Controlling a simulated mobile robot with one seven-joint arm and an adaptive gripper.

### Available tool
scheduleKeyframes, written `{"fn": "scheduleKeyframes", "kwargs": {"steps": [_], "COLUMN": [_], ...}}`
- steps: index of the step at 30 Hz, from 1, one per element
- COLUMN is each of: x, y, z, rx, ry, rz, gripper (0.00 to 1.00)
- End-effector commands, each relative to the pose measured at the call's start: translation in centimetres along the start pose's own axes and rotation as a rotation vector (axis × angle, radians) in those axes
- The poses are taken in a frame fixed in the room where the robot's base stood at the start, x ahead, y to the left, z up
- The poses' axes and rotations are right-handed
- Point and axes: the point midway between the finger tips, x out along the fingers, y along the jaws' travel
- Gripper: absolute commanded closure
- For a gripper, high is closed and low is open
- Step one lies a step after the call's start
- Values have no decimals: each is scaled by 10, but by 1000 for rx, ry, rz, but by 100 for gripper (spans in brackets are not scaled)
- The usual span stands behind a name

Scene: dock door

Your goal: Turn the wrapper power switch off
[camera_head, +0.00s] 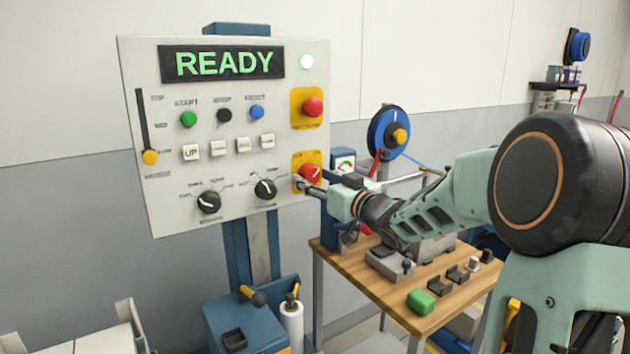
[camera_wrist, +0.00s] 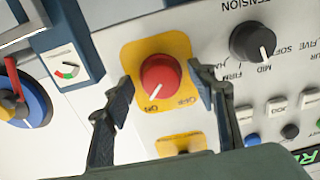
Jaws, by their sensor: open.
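The wrapper power switch is a red rotary knob (camera_head: 309,173) on a yellow plate at the lower right of the control panel (camera_head: 140,215). The wrist view shows the knob (camera_wrist: 160,77) near the middle, with a white pointer line slanting down-left and OFF and ON lettering below it, upside down. My gripper (camera_head: 311,187) is at the panel, close to the knob. In the wrist view my gripper (camera_wrist: 161,77) is open, with one finger on each side of the knob and gaps between. I cannot tell whether the fingertips reach past its front face.
A red button (camera_head: 313,107) sits above the switch. A black selector dial (camera_head: 265,189) lies left of it, also near my right finger (camera_wrist: 253,42). A wooden bench (camera_head: 375,284) stands below my arm.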

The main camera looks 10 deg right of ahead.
Motion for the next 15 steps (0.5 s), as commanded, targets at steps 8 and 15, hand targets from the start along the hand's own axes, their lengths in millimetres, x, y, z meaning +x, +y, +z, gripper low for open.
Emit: {"fn": "scheduleKeyframes", "kwargs": {"steps": [8,15], "x": [1,1], "y": [0,0], "z": [0,0], "rx": [0,0], "ry": [0,0], "rz": [0,-1], "gripper": [50,77]}}
